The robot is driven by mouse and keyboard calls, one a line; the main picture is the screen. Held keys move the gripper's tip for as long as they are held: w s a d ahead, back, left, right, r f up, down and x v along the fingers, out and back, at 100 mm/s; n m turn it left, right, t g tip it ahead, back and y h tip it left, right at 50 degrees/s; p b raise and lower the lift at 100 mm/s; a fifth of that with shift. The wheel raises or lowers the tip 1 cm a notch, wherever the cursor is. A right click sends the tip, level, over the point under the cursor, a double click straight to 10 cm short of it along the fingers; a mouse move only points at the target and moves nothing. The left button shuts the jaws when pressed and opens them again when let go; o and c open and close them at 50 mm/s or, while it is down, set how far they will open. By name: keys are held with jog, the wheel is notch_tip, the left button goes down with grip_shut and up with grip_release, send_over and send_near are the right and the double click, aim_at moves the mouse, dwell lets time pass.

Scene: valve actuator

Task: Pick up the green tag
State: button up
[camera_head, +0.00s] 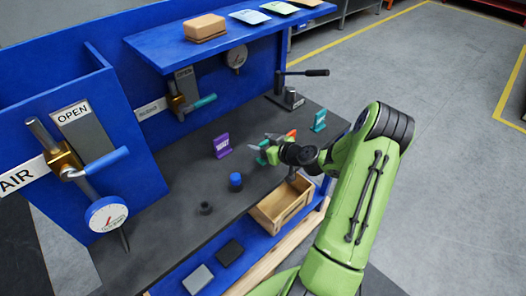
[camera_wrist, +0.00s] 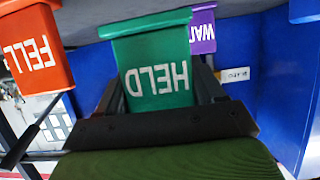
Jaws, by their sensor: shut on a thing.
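The green tag (camera_wrist: 155,65), lettered HELD, fills the middle of the wrist view, upside down. It sits between the fingers of my gripper (camera_head: 267,148), which is shut on it. In the head view the green tag (camera_head: 262,158) shows just beyond the gripper, partly hidden by the fingers. It is over the dark worktop (camera_head: 185,190); whether its foot touches the surface I cannot tell.
An orange tag (camera_head: 291,135) is close beside my gripper and a purple tag (camera_head: 222,146) stands to its left. A teal tag (camera_head: 319,121) stands farther right. A blue-capped knob (camera_head: 236,181) is nearer the front. A wooden bin (camera_head: 268,217) sits below.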

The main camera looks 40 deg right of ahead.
notch_tip(320, 180, up, 14)
jog(key=p, duration=0.1)
jog(key=shift+p, duration=0.3)
